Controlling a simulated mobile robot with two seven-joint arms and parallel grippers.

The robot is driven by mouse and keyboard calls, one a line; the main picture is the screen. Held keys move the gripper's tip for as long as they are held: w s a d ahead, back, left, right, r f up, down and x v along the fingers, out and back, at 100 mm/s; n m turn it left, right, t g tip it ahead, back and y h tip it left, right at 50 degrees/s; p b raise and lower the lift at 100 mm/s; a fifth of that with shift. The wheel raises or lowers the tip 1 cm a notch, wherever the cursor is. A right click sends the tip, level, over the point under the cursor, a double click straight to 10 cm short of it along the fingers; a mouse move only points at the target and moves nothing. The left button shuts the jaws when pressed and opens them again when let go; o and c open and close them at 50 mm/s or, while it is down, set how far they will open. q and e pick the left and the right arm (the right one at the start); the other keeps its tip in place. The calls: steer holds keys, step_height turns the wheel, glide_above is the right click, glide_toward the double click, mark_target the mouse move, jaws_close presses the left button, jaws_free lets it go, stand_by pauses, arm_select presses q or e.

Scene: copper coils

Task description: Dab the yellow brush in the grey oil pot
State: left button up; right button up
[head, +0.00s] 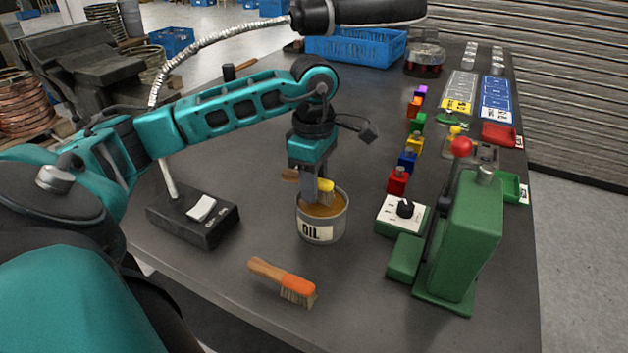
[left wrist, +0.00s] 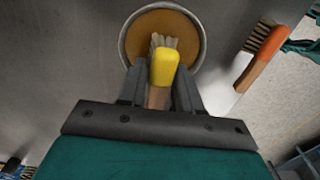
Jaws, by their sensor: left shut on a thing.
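The yellow brush (head: 326,186) has a wooden handle and pale bristles. My left gripper (head: 309,190) is shut on its handle, and the brush is at the mouth of the grey oil pot (head: 322,227). The pot is labelled OIL and holds amber oil. In the left wrist view, the brush (left wrist: 164,68) sits between the fingers of my gripper (left wrist: 158,92), its bristles over the oil inside the pot's rim (left wrist: 125,38). I cannot tell whether the bristles touch the oil. My right gripper is not in view.
An orange brush (head: 286,282) lies in front of the pot. A green press (head: 465,245) with a red knob and a dial box (head: 402,215) stand to the right. Several coloured blocks form a row behind. A dark stand (head: 192,217) is left. A blue crate (head: 356,47) is at the back.

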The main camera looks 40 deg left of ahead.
arm_select(q)
steer(key=shift+f+b, duration=0.35)
steer(key=shift+f, duration=0.1)
stand_by(0.5)
steer(key=shift+f, duration=0.15)
stand_by(0.8)
steer(key=shift+r, duration=0.2)
steer(key=shift+r+p, duration=2.7)
steer(key=shift+r, duration=0.7)
